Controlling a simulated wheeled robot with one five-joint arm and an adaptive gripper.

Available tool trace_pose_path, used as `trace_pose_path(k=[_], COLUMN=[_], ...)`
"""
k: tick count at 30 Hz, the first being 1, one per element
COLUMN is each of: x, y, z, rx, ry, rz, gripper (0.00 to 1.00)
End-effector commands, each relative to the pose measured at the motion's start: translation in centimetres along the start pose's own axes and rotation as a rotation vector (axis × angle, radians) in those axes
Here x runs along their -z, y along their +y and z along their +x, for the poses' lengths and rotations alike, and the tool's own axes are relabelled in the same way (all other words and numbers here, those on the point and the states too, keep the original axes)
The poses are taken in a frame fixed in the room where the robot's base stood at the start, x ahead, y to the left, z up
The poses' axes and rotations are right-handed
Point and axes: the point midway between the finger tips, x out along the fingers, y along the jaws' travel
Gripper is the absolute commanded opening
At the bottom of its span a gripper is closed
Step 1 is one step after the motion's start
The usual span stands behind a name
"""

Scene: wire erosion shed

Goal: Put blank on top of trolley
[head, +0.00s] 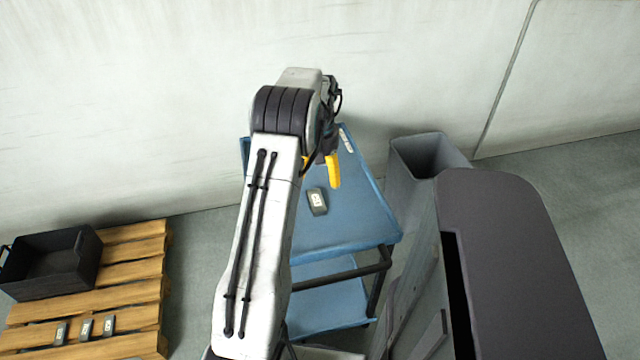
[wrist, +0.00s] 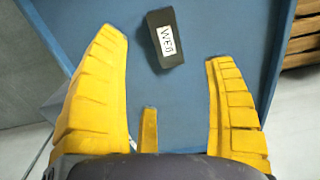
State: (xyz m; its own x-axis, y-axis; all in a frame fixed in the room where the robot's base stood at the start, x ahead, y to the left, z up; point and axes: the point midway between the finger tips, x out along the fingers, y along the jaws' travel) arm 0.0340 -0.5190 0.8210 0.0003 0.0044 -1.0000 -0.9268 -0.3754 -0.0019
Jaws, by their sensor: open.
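The blank (head: 317,201), a small dark grey block with a white label, lies on the blue top of the trolley (head: 365,225). In the wrist view the blank (wrist: 165,38) lies ahead of the fingertips, between their lines, on the bare trolley top (wrist: 190,100). My gripper (head: 325,168) is above the trolley top. Its yellow fingers are spread and empty in the wrist view (wrist: 168,52), apart from the blank. My arm hides the left part of the trolley in the head view.
A wooden pallet (head: 135,285) at the left bears a black bin (head: 50,262) and several small labelled blocks (head: 85,329). A grey open bin (head: 428,155) and a dark cabinet (head: 510,250) stand right of the trolley. A wall is behind.

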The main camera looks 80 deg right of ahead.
Motion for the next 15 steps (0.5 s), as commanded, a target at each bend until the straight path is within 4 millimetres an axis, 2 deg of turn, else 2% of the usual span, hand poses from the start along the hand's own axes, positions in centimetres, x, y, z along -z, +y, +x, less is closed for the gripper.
trace_pose_path(k=[6,15], x=[0.0,0.0], y=[0.0,0.0], z=[-1.8,-2.2], rx=[0.000,0.000], ry=[0.000,-0.001], rz=[0.000,0.000], gripper=[0.78,0.78])
